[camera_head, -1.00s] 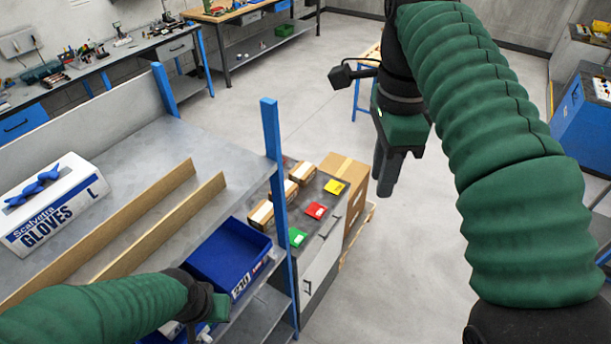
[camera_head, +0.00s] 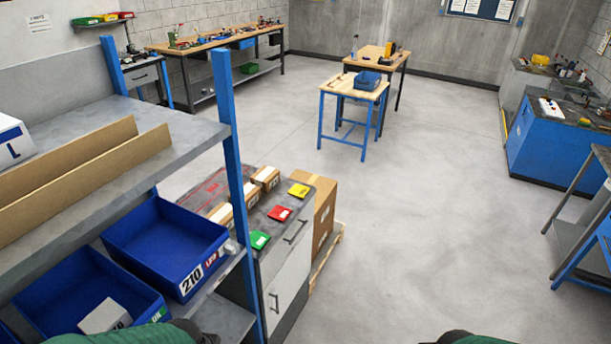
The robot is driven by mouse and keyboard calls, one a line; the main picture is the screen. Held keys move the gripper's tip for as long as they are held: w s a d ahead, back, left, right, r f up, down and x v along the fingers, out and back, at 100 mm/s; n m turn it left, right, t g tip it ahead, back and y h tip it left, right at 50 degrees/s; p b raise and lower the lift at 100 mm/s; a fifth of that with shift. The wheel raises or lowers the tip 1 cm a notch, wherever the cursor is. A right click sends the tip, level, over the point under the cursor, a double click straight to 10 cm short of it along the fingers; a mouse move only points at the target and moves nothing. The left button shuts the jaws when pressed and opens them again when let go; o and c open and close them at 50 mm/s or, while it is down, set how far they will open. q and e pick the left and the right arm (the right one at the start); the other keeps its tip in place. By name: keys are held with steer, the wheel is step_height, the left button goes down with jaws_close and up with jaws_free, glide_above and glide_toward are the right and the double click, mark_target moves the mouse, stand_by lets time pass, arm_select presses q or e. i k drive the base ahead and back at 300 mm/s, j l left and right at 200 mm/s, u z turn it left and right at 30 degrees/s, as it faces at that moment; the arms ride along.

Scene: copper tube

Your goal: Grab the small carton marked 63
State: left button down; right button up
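Small brown cartons stand on the dark top of a low cabinet, beyond the shelf post. One carton (camera_head: 266,177) is at the back, one (camera_head: 250,194) is in front of it, and one (camera_head: 221,214) is nearer and partly behind the post. No 63 can be read on any of them. Only a bit of my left arm's green sleeve shows at the bottom left edge, and a bit of my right arm at the bottom centre-right. Both grippers are out of view.
Yellow (camera_head: 299,190), red (camera_head: 280,213) and green (camera_head: 260,240) pieces lie on the cabinet's right side. A larger carton (camera_head: 324,212) stands behind it. A blue shelf post (camera_head: 231,165) and blue bins (camera_head: 165,240) are at left.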

mark_target(266, 178)
steer(key=i+l+z, duration=0.55)
steer(key=i, duration=0.15)
steer(key=i+z, duration=0.25)
steer(key=i, duration=0.15)
